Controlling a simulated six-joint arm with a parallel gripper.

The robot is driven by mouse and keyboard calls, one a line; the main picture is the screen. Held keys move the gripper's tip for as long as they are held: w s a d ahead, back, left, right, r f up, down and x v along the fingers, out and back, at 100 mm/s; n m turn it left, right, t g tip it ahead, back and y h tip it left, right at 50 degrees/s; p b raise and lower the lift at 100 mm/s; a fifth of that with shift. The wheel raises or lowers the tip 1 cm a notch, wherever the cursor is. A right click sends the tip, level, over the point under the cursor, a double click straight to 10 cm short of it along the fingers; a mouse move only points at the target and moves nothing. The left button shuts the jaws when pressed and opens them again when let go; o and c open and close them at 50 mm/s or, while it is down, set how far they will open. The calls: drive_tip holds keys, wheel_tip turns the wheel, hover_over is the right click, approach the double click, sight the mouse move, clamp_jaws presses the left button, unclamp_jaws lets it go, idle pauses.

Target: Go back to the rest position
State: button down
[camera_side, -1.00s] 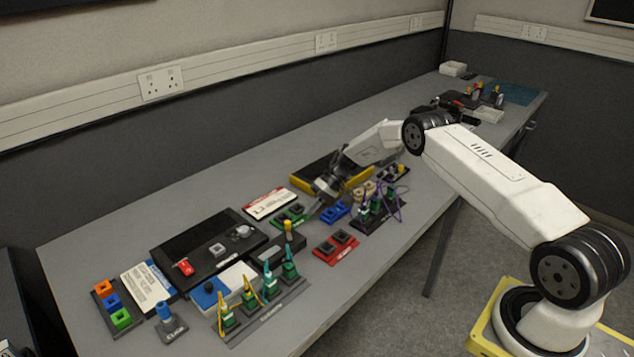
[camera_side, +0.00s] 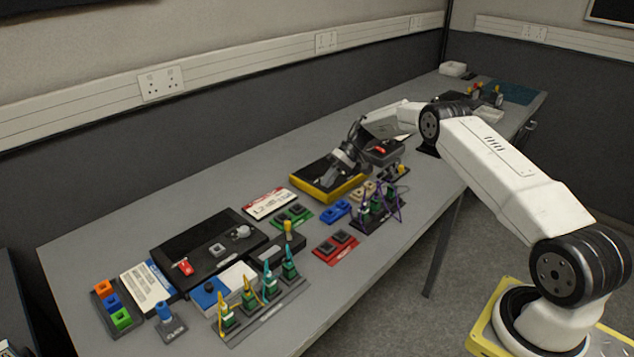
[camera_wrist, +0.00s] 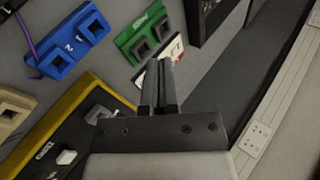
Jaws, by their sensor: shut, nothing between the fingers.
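My gripper (camera_wrist: 158,82) is shut and empty in the wrist view, with its two fingers together, pointing up the picture. In the side view my gripper (camera_side: 331,182) is over the black board with a yellow edge (camera_side: 341,191), about mid-table. Its height above the board is hard to judge. In the wrist view this board's yellow edge (camera_wrist: 52,121) is at the lower left. A green double-socket block (camera_wrist: 147,37) and a white and red card (camera_wrist: 160,58) are near or beyond the fingertips.
A blue double-socket block (camera_side: 335,210), a red block (camera_side: 335,247) and a rack with purple cables (camera_side: 378,210) stand in front of the board. A black panel (camera_side: 175,236) and a cable rack (camera_side: 262,312) are at the left. Bare table lies along the wall side.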

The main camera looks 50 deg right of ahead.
drive_tip(key=w+a+r+n+t+h, duration=0.1)
drive_tip(key=w+a+r+t+h, duration=0.15)
drive_tip(key=a+r+t, duration=0.4)
drive_tip(key=w+a+r+t+h, duration=0.2)
drive_tip(key=w+a+r+t, duration=0.1)
drive_tip(key=r, duration=0.6)
drive_tip(key=s+a+f+g+h, duration=0.1)
drive_tip(key=s+a+f+g, duration=0.1)
drive_tip(key=s, duration=0.9)
drive_tip(key=s+a+f+n+g+h, duration=0.1)
drive_tip(key=s+a+f+g+h, duration=0.1)
drive_tip(key=s, duration=1)
drive_tip(key=s+a+f+g+h, duration=0.1)
drive_tip(key=s+a+g, duration=0.3)
drive_tip(key=s, duration=0.8)
drive_tip(key=shift+f+n+g, duration=0.3)
drive_tip(key=shift+f+g, duration=0.25)
drive_tip(key=shift+a+h, duration=0.1)
drive_tip(key=shift+h, duration=0.15)
